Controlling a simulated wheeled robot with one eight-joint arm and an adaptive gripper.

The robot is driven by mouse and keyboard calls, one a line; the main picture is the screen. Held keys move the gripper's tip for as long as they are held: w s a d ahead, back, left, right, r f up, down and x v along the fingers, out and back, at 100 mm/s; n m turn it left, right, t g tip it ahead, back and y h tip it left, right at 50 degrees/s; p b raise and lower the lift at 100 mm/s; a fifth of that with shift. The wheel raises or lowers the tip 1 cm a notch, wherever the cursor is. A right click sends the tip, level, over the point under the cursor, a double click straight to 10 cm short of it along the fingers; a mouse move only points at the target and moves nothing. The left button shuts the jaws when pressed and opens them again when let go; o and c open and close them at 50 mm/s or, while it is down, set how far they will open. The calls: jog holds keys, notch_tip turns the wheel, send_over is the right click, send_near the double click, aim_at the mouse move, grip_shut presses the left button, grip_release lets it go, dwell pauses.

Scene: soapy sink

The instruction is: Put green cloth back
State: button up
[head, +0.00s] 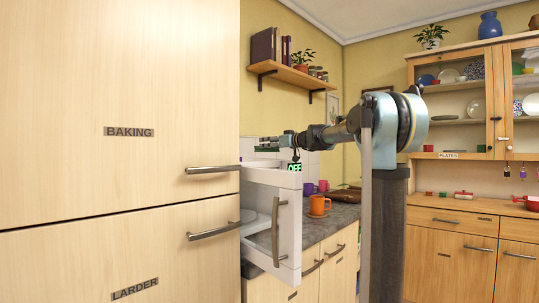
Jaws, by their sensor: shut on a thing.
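My gripper (272,144) is small and far off at the left end of my outstretched arm, just above an open white drawer-like unit (287,235) with an upright handle. The inside of the white unit is mostly hidden.
Tall wooden cupboard doors labelled BAKING (129,131) and LARDER fill the left. An orange mug (318,206) and purple mugs stand on the grey worktop (345,213). A wooden dresser (450,240) with plates stands at the right.

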aim_at(270, 150)
jog(key=shift+f, duration=1.7)
jog(key=o, duration=1.1)
